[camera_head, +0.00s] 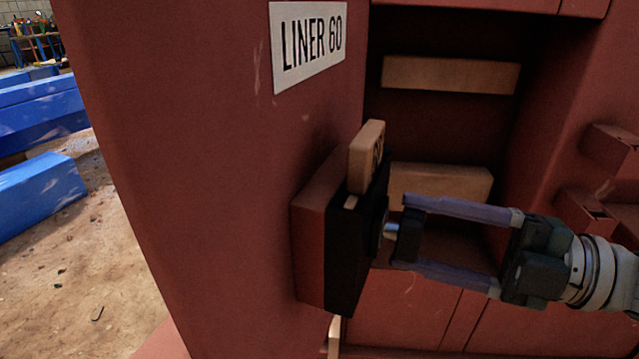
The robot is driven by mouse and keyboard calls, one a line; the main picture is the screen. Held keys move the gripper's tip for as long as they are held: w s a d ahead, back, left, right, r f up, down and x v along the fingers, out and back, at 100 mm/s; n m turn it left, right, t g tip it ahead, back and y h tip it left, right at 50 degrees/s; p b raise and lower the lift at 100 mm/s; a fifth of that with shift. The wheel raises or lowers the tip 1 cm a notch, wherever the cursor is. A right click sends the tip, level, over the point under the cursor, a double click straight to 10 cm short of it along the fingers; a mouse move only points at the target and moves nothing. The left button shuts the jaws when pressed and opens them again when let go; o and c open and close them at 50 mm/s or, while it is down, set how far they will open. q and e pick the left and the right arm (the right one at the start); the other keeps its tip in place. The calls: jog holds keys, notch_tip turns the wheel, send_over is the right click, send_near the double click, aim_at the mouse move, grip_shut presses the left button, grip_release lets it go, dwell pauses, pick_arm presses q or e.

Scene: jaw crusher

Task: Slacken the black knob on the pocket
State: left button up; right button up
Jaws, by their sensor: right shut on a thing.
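The pocket (311,238) is a red block with a black front plate (348,255), fixed to the red wall below the "LINER 60" label. A tan block (366,157) sticks up out of its top. The black knob (409,243) stands out from the pocket's right side on a short metal shank. My right gripper (403,234) comes in from the right and is shut on the knob, one finger above it and one below. The fingertips partly cover the knob's edges. My left gripper is not in view.
The white "LINER 60" label (307,42) is on the red wall. Behind the pocket is a dark recess with two tan bars (450,75), (440,182). Red brackets (612,150) jut out at the right. Blue beams (40,195) lie on the dirt floor at the left.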

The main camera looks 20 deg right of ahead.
jog(key=o, duration=1.4)
jog(key=shift+s, duration=0.1)
jog(key=p+v, duration=0.1)
jog(key=v, duration=0.9)
